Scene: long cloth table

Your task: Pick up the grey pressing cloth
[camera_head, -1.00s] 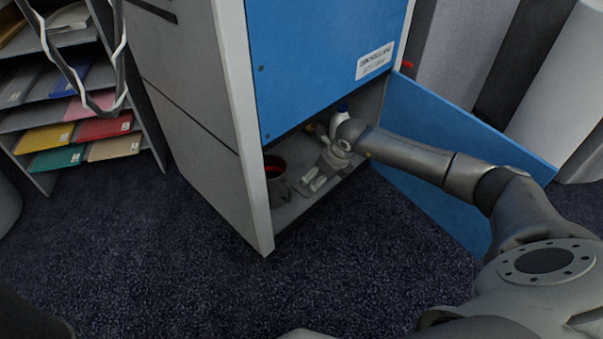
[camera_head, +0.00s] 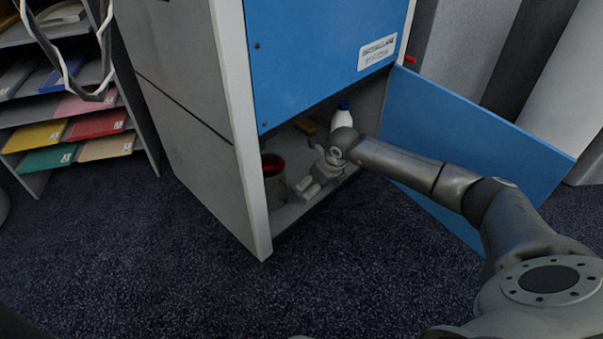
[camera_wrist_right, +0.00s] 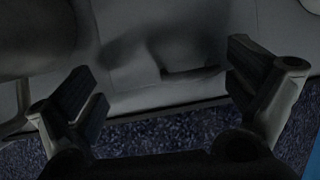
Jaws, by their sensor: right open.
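My right gripper (camera_head: 311,186) is open in the low compartment of the blue-fronted cabinet (camera_head: 325,70), near its front edge. In the right wrist view the open fingers (camera_wrist_right: 162,84) are spread above the grey compartment floor (camera_wrist_right: 150,98), with nothing held between them. Dark smudges lie on the grey surface between the fingers; I cannot tell whether they are shadow or cloth folds. I cannot make out the grey pressing cloth for certain in either view. My arm and gripper hide part of the compartment. My left gripper is not in view.
A dark pot with red inside (camera_head: 273,165) stands left of the gripper. A white bottle with a blue cap (camera_head: 341,117) stands behind it, with a small brown item (camera_head: 306,127) farther left. The blue door (camera_head: 470,150) hangs open at right. Carpet (camera_head: 200,270) in front is clear.

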